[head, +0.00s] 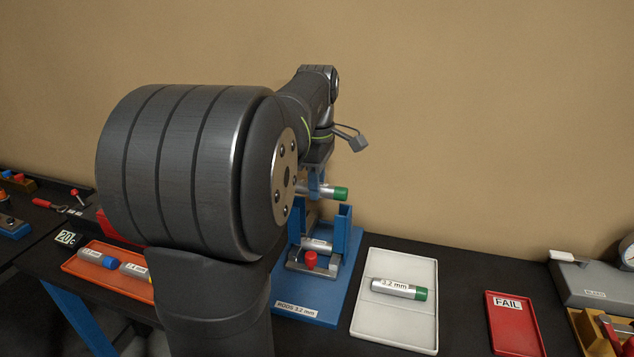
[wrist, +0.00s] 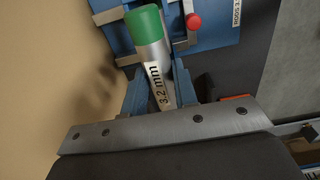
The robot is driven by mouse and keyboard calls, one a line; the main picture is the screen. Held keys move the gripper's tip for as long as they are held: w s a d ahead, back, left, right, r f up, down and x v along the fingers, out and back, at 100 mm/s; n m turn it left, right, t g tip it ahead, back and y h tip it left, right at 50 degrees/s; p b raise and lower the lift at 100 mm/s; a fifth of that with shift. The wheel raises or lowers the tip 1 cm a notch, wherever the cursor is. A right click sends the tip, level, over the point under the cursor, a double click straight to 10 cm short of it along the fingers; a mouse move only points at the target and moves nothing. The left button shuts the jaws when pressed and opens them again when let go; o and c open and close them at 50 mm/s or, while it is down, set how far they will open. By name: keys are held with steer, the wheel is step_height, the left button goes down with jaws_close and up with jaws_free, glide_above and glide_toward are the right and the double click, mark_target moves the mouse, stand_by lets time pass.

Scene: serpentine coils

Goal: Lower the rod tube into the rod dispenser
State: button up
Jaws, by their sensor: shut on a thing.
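The rod tube is a silver cylinder with a green cap (head: 341,193) and a 3.2 mm label; it also shows close up in the wrist view (wrist: 152,50). My gripper (head: 317,186) has its blue fingers shut on the tube, which lies about level above the rod dispenser. The rod dispenser has two blue uprights (head: 342,230), a metal cradle and a red knob (head: 311,260) at its front, on a blue base labelled RODS 3.2 mm. A silver labelled piece (head: 318,244) lies low between the uprights. The tube is apart from the dispenser. My arm hides the dispenser's left side.
A pale tray (head: 396,334) right of the dispenser holds another green-capped 3.2 mm tube (head: 398,289). A red FAIL tray (head: 515,330) is farther right. An orange tray (head: 85,262) at left holds tubes with blue and yellow parts. A tan wall stands behind.

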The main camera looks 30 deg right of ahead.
steer(key=shift+f, duration=0.2)
steer(key=shift+f, duration=1.4)
steer(key=shift+f, duration=0.4)
steer(key=shift+f, duration=0.45)
steer(key=o, duration=1.1)
step_height(320, 180, up, 17)
steer(key=shift+r, duration=0.2)
